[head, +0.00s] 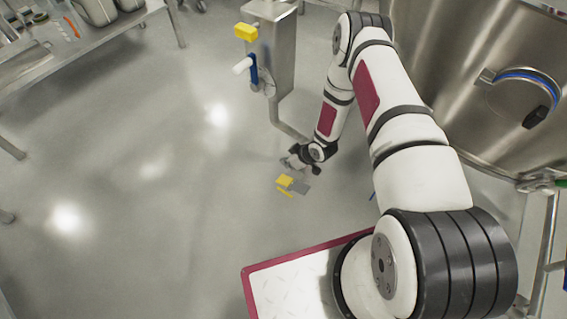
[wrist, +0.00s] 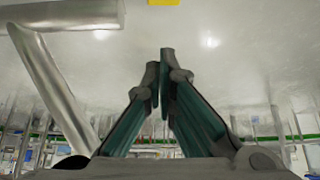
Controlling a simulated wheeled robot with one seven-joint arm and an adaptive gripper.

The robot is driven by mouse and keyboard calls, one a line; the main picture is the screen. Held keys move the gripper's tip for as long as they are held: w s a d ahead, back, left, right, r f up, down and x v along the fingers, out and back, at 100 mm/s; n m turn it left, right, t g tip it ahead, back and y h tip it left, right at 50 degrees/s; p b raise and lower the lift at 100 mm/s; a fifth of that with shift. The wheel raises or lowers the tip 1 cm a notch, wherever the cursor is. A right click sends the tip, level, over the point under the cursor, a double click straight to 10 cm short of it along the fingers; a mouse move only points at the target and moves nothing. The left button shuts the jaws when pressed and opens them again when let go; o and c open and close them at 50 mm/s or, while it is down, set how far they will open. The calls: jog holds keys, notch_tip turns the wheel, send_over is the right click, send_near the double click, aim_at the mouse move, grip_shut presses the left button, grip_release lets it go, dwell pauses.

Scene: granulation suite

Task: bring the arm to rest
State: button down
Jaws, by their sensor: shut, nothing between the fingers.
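My arm reaches out from the lower right in the head view, bends at a high elbow and comes down to my gripper (head: 293,163), which is small there. In the wrist view the two fingers of my gripper (wrist: 164,62) come together at their tips, with nothing held between them. The gripper hangs in open space over the grey floor, beside a metal post. The head view is too small to show the fingertips clearly.
A small yellow piece (head: 285,181) shows just below my gripper. A steel post (head: 284,70) with yellow and blue handles stands behind it. A large steel vessel (head: 450,60) is at right, a metal bench (head: 95,40) at upper left. The left floor is clear.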

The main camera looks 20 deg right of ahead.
jog(key=shift+v, duration=1.2)
jog(key=shift+w, duration=0.1)
